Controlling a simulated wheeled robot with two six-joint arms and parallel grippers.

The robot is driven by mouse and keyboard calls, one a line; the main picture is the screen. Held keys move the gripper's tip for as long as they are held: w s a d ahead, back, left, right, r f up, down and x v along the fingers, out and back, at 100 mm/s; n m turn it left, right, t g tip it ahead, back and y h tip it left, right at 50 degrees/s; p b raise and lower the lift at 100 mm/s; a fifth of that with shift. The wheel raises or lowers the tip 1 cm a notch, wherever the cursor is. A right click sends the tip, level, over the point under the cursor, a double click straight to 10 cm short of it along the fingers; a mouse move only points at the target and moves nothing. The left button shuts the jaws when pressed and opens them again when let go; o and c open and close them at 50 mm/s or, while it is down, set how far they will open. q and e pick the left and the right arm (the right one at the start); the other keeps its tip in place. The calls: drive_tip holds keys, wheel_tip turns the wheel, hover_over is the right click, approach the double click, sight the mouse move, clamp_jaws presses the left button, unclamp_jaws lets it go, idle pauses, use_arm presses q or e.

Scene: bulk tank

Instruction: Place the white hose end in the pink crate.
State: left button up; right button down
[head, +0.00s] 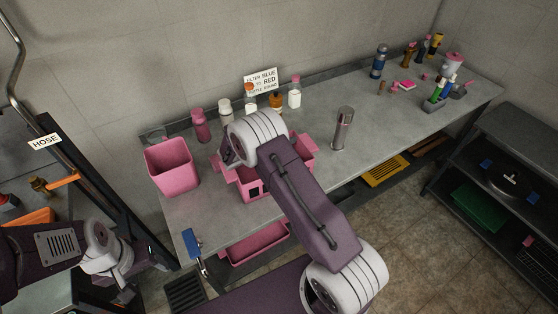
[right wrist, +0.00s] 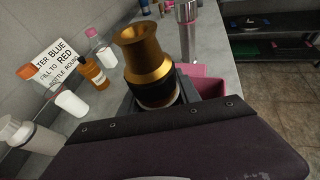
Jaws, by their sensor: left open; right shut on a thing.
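The pink crate (head: 303,147) stands on the grey bench, partly hidden by my right arm; part of it also shows in the right wrist view (right wrist: 210,84). My right gripper (right wrist: 158,104) is shut on a flared brass-coloured fitting with a black band (right wrist: 146,52). The fitting points up in that view, and its lower part is hidden. In the head view my right wrist is over the crate and hides the gripper. No white hose end can be made out. My left gripper (head: 126,292) is open at the lower left, away from the crate.
A pink bin (head: 170,166) stands left of the crate, with several bottles behind them along the wall. A metal cylinder (head: 342,129) stands to the right. A blue-handled tool (head: 191,243) is at the bench's front left edge. The bench middle right is clear.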

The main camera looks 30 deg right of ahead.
use_arm(q)
drive_tip(key=shift+w+d+r, duration=0.15)
drive_tip(key=shift+w+d, duration=0.15)
drive_tip(key=shift+d, duration=0.15)
use_arm(e)
wheel_tip(320, 180, down, 7)
drive_tip(key=shift+w+d, duration=0.25)
drive_tip(key=shift+d, duration=0.15)
drive_tip(key=shift+f, duration=0.1)
use_arm(q)
drive_tip(key=shift+s+a, duration=0.1)
use_arm(e)
drive_tip(key=c, duration=0.9)
unclamp_jaws()
drive_tip(key=shift+s+a, duration=0.1)
drive_tip(key=shift+o, duration=0.2)
